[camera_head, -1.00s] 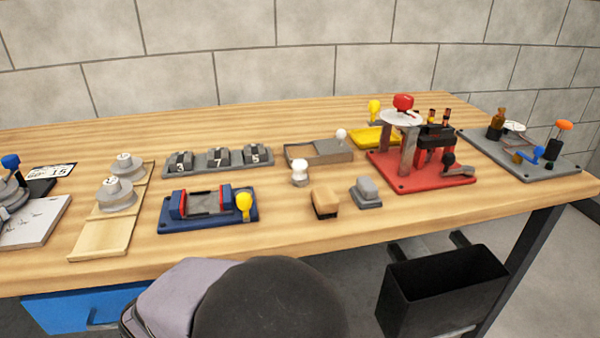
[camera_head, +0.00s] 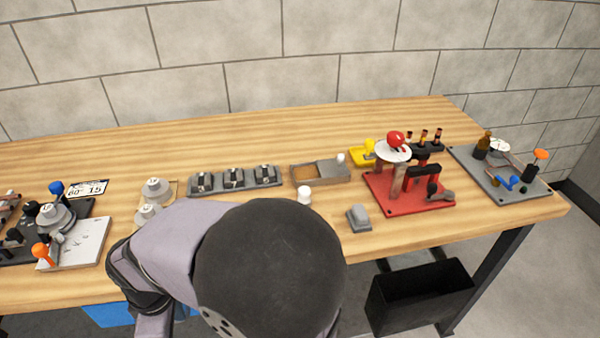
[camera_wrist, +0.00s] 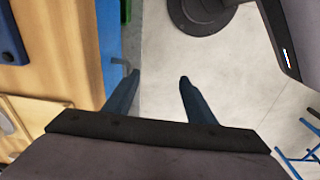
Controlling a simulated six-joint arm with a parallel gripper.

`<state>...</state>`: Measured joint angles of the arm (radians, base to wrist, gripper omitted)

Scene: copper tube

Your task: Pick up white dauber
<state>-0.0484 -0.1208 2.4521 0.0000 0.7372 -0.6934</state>
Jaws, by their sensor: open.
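A small white round-topped piece (camera_head: 304,195), which looks like the white dauber, stands upright on the wooden table just beyond my arm in the head view. Its lower part is close to the outline of my arm. My gripper (camera_wrist: 158,84) shows in the wrist view with its two fingers spread apart and nothing between them. It hangs over the floor beside the table's edge, away from the dauber. The dauber is not in the wrist view, and the fingers are hidden in the head view.
A grey block (camera_head: 359,217) stands right of the dauber, and a tray with a grey lid (camera_head: 326,171) lies behind it. A red stand (camera_head: 410,195) is farther right. A blue drawer (camera_wrist: 110,55) hangs below the table edge. A black bin (camera_head: 420,298) stands on the floor.

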